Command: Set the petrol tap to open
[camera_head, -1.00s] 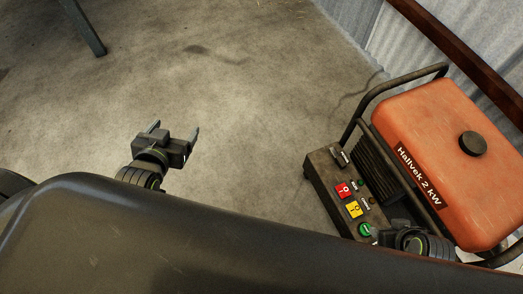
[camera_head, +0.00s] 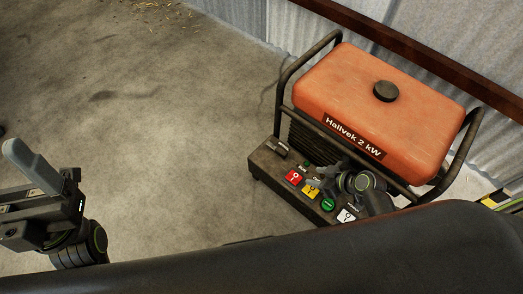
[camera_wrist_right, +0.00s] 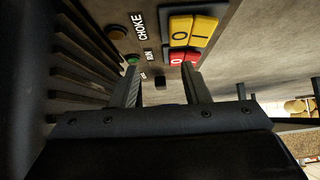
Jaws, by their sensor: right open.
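The generator with an orange tank (camera_head: 370,100) stands at the right in the head view. Its dark control panel (camera_head: 262,160) faces me. A small lever-like fitting (camera_head: 281,147) sits at the panel's left end; I cannot tell whether it is the petrol tap. My right gripper (camera_head: 322,183) is over the panel, partly hidden by its wrist. In the wrist view its fingers (camera_wrist_right: 160,68) are apart and empty, facing the panel, with a small black square (camera_wrist_right: 160,82) showing between them. My left gripper (camera_head: 38,175) is at the left edge, far from the generator; its jaw gap is unclear.
The panel carries a red switch (camera_head: 293,178), a yellow switch (camera_head: 311,191), a green button (camera_head: 328,205) and a white piece (camera_head: 346,215). The wrist view shows a CHOKE label (camera_wrist_right: 140,27). A tubular frame (camera_head: 279,100) surrounds the tank. Concrete floor left of it is clear.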

